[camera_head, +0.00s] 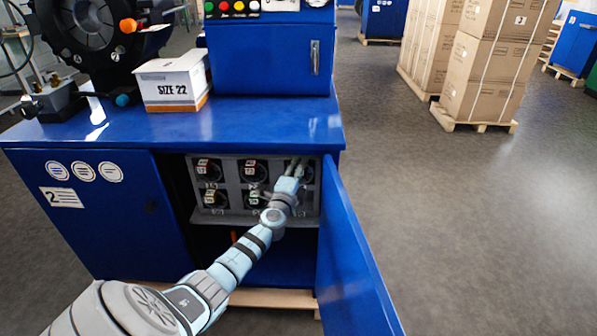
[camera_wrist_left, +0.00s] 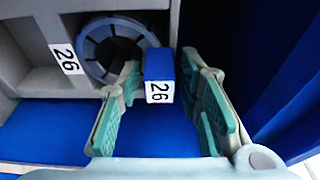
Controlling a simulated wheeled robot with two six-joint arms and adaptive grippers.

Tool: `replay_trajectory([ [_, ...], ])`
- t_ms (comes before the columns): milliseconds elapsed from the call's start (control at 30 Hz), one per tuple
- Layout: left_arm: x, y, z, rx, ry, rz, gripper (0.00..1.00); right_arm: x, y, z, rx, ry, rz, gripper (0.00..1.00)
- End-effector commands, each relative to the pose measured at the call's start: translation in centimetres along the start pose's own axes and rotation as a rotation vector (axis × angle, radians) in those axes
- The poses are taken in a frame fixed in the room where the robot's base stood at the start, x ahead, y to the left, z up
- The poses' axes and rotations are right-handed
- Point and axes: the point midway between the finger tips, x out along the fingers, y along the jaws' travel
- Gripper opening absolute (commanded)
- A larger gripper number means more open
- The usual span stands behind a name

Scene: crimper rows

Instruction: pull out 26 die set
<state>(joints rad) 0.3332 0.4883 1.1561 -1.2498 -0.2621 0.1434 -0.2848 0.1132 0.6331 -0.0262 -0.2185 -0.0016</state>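In the left wrist view, a round dark die set (camera_wrist_left: 110,50) with radial segments sits in a rack pocket beside a white "26" label (camera_wrist_left: 67,58). A small blue block (camera_wrist_left: 158,64) with a white "26" face stands out in front of its right side. My left gripper (camera_wrist_left: 162,72) has its fingers apart, one on each side of the blue block, with small gaps that look clear of it. In the head view my left gripper (camera_head: 296,167) reaches to the top right pocket of the grey die rack (camera_head: 234,184) and partly hides it. My right gripper is not in view.
The blue cabinet door (camera_head: 350,250) stands open close to the right of my left arm. Other die sets (camera_head: 253,170) fill neighbouring pockets. The floor to the right is clear up to stacked cartons (camera_head: 490,75).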

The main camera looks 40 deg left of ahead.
Motion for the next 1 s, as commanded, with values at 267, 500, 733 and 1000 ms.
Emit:
replay_trajectory([
  [267,0.0,0.0,0.0,0.000,0.000,0.000,0.00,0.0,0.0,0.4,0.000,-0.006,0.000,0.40],
  [500,0.0,-0.3,0.0,0.001,0.000,-0.006,0.00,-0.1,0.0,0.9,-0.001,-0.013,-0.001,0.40],
  [733,-1.1,-0.3,-0.3,0.001,0.000,-0.003,0.00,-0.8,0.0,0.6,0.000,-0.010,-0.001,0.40],
  [1000,-2.8,-0.2,-0.7,0.000,0.000,-0.002,0.00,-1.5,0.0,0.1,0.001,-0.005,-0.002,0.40],
])
